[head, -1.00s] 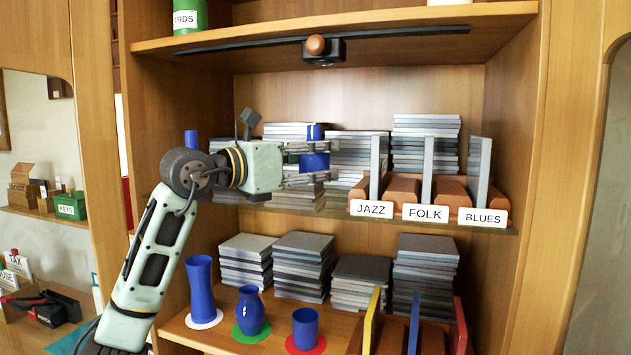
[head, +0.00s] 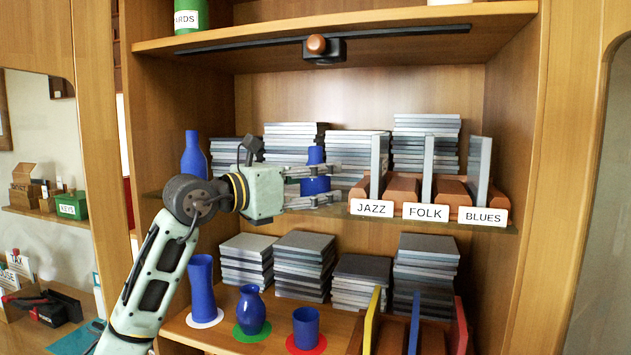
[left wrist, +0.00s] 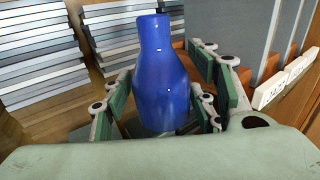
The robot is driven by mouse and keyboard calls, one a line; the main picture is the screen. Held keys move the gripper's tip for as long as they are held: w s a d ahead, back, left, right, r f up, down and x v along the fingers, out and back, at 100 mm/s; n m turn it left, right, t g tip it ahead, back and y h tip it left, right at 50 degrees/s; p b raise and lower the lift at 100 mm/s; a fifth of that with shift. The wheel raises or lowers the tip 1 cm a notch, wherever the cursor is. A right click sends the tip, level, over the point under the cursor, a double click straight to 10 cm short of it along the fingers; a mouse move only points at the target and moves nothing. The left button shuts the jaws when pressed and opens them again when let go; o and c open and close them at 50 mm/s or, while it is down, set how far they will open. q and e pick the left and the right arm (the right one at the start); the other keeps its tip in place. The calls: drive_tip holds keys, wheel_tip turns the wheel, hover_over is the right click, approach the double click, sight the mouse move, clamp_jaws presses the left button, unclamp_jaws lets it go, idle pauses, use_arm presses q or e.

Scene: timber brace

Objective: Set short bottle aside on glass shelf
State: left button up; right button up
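The short bottle (head: 315,186) is blue, with a narrow neck, and stands upright at the front of the glass shelf (head: 330,209), left of the JAZZ label. My left gripper (head: 316,185) comes in from the left with its fingers around the body, shut on it. In the left wrist view the bottle (left wrist: 163,80) rises between the green finger pads (left wrist: 165,97). Its base is mostly hidden by the fingers, so I cannot tell whether it touches the glass. A taller blue bottle (head: 193,152) stands on the same shelf at left, partly behind my arm. My right gripper is not in view.
Stacks of grey cases (head: 292,140) stand behind the bottle. A wooden rack with JAZZ (head: 371,209), FOLK and BLUES labels is close on the right. Below are a tall blue vase (head: 202,285), a round vase (head: 250,310) and a blue cup (head: 305,327) on coloured discs.

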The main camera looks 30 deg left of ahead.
use_arm(q)
drive_tip(key=shift+o, duration=0.7)
drive_tip(key=shift+r, duration=0.1)
drive_tip(key=shift+s+a, duration=0.1)
drive_tip(key=shift+s, duration=0.05)
drive_tip(key=b+v, duration=0.5)
drive_tip(key=v, duration=0.6)
drive_tip(key=shift+s, duration=0.35)
